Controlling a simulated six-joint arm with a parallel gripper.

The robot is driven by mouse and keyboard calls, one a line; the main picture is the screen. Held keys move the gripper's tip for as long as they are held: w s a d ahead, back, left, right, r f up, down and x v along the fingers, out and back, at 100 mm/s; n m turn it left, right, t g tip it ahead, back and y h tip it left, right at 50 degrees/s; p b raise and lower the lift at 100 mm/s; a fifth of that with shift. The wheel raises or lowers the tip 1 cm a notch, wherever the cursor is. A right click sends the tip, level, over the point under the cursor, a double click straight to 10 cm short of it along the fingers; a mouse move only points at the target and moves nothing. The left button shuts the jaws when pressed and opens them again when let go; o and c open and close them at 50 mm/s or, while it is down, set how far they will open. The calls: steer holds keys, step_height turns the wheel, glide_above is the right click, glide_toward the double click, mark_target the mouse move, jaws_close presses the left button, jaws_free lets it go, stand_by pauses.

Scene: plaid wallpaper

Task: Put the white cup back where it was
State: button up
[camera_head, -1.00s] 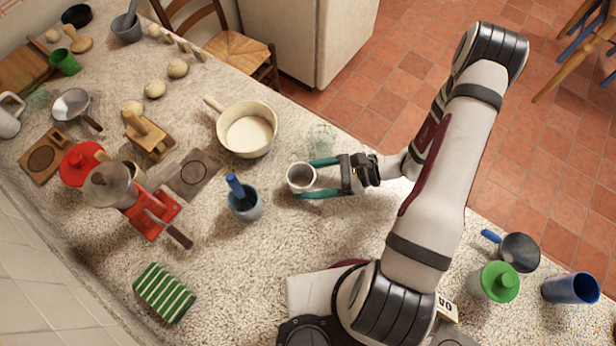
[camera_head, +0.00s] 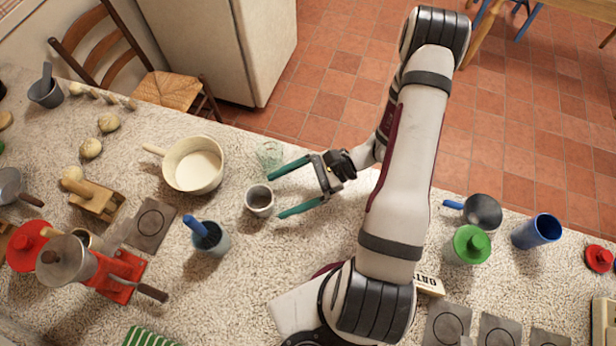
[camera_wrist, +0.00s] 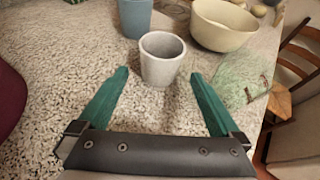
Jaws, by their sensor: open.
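The white cup (camera_head: 259,203), greyish and empty-looking, stands upright on the speckled counter. It also shows in the wrist view (camera_wrist: 161,62), just ahead of my fingers and roughly centred between them. My gripper (camera_head: 276,196) has its two green fingers spread wide, with nothing held. In the wrist view the gripper (camera_wrist: 160,75) has one fingertip to each side of the cup's lower part, with a clear gap on both sides. Neither finger appears to touch the cup.
A transparent greenish glass (camera_head: 269,155) stands close beside one finger, near the counter edge. A cream pot (camera_head: 193,166) and a blue-grey cup with a blue-handled tool (camera_head: 210,240) stand to the left. Bare counter lies in front of the cup (camera_head: 255,260).

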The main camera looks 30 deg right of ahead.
steer(key=v, duration=0.7)
steer(key=shift+r+n, duration=0.4)
steer(key=shift+r, duration=0.3)
steer(key=s+a+r+n+g+h, duration=0.1)
steer(key=s+a+r+n+h, duration=0.3)
steer(key=r, duration=0.4)
steer(key=s+a+r+n+g+h, duration=0.1)
steer(key=s+a+r+n+h, duration=0.4)
steer(key=s+r+n+h, duration=0.2)
steer(key=shift+s+r+n, duration=0.4)
steer(key=shift+s+n, duration=0.15)
steer(key=shift+n, duration=0.45)
